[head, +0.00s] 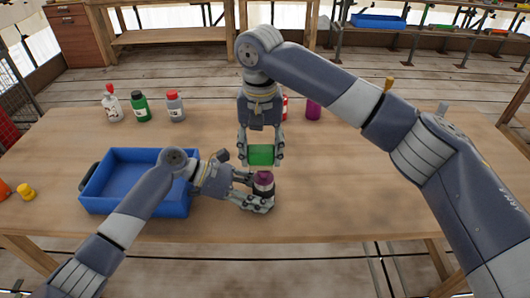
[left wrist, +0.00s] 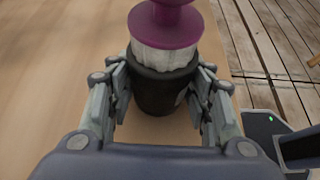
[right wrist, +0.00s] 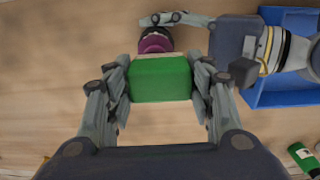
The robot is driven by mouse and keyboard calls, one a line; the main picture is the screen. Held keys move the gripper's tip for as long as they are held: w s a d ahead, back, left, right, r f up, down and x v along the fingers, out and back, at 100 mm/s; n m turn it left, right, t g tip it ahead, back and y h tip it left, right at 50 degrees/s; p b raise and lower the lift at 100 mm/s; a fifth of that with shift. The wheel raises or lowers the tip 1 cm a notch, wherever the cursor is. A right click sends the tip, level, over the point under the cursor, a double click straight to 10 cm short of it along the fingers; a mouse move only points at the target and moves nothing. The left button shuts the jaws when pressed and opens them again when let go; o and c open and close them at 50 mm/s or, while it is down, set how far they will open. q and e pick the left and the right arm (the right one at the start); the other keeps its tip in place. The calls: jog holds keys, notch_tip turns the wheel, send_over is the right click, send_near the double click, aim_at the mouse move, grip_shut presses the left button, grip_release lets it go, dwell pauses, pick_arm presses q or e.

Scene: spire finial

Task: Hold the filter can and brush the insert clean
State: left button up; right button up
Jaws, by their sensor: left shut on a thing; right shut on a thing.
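The black filter can (head: 264,189) stands upright on the table with the insert in it; the insert has a purple top (head: 263,178). In the left wrist view the can (left wrist: 160,92) shows white pleats (left wrist: 163,58) of the insert above its rim. My left gripper (head: 258,194) is shut around the can from the left. My right gripper (head: 261,158) is shut on a green block (head: 261,154), seemingly the brush, just behind and above the can. In the right wrist view the brush (right wrist: 160,80) is close to the purple top (right wrist: 156,42); contact cannot be told.
A blue tray (head: 95,202) stands on the table (head: 340,215) left of the can, under my left arm. Several bottles stand at the back left, and a purple one (head: 313,108) behind my right arm. Yellow and orange items lie at the left edge.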

jog(key=shift+s+d, duration=0.7)
jog(key=shift+d, duration=0.05)
jog(key=shift+w+a, duration=0.8)
jog(key=shift+s+d+f, duration=0.1)
jog(key=shift+s+d, duration=0.7)
jog(key=shift+d, duration=0.05)
jog(key=shift+w+a, duration=0.75)
jog(key=shift+a, duration=0.1)
jog(key=shift+s+d, duration=0.35)
jog(key=shift+d, duration=0.05)
jog(key=shift+r, duration=0.2)
jog(key=d+r, duration=0.5)
jog(key=r, duration=0.2)
